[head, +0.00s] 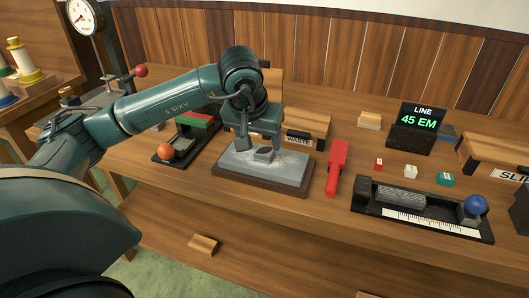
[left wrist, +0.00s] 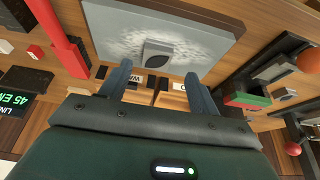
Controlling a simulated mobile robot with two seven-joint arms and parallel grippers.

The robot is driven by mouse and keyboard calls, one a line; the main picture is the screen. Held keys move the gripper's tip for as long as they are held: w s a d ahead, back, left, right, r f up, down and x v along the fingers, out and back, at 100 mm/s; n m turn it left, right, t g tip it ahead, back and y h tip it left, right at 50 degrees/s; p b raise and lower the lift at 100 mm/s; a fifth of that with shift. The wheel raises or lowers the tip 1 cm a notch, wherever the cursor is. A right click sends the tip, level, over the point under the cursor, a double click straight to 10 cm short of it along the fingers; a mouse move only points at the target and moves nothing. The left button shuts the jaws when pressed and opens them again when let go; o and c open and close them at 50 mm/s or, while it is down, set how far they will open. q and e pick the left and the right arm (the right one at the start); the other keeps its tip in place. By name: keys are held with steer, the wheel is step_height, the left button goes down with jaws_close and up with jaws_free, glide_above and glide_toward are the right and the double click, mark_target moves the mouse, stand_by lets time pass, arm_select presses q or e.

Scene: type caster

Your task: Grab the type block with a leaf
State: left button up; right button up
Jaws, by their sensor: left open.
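A grey type block (head: 264,155) sits near the middle of a pale grey slab (head: 290,174) dusted with whitish powder. In the left wrist view the block (left wrist: 158,55) shows a dark leaf shape on its face. My left gripper (head: 258,140) hangs above the slab, just above and behind the block in the head view. In the left wrist view its two fingers (left wrist: 160,78) are apart with nothing between them, and the block lies just beyond the fingertips. My right gripper is not in view.
A red-handled tool (head: 337,166) lies right of the slab. A black tray (head: 420,214) with a ruler and a blue ball stands further right. A WASTE box (head: 306,130) is behind the slab. An orange ball (head: 166,152) is to the left. Small coloured blocks (head: 410,172) stand at right.

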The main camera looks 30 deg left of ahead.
mark_target(264, 150)
arm_select(q)
steer(key=x, duration=0.4)
steer(key=shift+w+d, duration=0.15)
steer(key=shift+d, duration=0.1)
steer(key=shift+c, duration=0.3)
steer(key=c, duration=1.1)
